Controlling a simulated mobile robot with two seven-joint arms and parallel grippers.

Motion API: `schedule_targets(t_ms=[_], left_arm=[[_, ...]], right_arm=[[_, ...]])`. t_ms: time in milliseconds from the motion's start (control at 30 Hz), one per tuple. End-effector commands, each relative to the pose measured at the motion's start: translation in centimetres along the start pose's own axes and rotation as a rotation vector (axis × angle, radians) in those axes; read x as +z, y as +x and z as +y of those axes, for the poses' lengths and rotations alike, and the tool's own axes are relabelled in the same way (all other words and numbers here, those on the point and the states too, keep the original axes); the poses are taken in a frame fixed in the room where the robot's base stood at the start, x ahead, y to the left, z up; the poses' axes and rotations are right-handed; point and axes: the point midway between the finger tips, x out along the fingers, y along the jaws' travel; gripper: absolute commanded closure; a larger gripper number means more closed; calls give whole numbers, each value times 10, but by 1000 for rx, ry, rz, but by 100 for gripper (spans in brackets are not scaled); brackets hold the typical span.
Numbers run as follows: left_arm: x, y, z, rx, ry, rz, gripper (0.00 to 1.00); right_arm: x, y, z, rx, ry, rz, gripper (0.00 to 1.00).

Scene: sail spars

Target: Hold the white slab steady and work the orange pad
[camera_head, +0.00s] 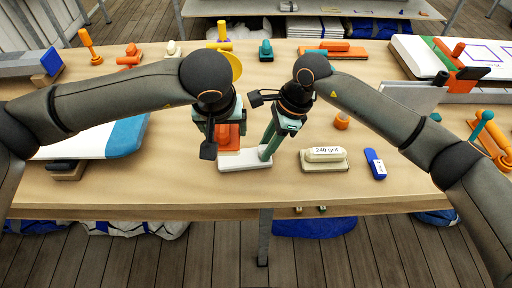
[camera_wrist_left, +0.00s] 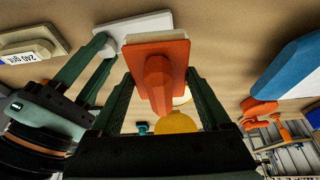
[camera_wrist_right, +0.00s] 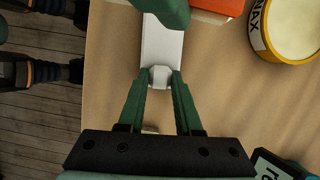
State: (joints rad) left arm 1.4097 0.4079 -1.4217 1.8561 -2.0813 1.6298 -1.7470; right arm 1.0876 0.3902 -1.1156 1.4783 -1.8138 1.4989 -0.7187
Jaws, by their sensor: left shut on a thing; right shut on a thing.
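The white slab (camera_head: 240,164) lies flat on the wooden table near its front edge; it also shows in the left wrist view (camera_wrist_left: 120,27) and the right wrist view (camera_wrist_right: 163,45). The orange pad (camera_head: 229,138) has an upright grip block and sits over the slab's left part; it fills the middle of the left wrist view (camera_wrist_left: 159,78). My left gripper (camera_wrist_left: 161,88) is shut on the pad's grip block, one green finger on each side. My right gripper (camera_wrist_right: 160,80) is shut on a small pale knob at the slab's right end.
A block labelled 240 grit (camera_head: 324,159), a blue block (camera_head: 375,164) and an orange knob (camera_head: 341,121) stand to the right. A blue and white board (camera_head: 124,138) lies left. A yellow-rimmed tin (camera_wrist_right: 262,40) stands behind. Bare table separates the slab from the 240 grit block.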

Motion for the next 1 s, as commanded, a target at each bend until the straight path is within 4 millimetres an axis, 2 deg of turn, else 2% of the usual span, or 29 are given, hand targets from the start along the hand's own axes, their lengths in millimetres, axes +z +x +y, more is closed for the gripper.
schedule_targets(t_ms=[567, 1000], left_arm=[[0, 1, 0, 0, 0, 0, 64], [17, 39, -2, -2, 0, -1, 64]], right_arm=[[0, 0, 0, 0, 0, 0, 100], [0, 0, 0, 0, 0, 0, 100]])
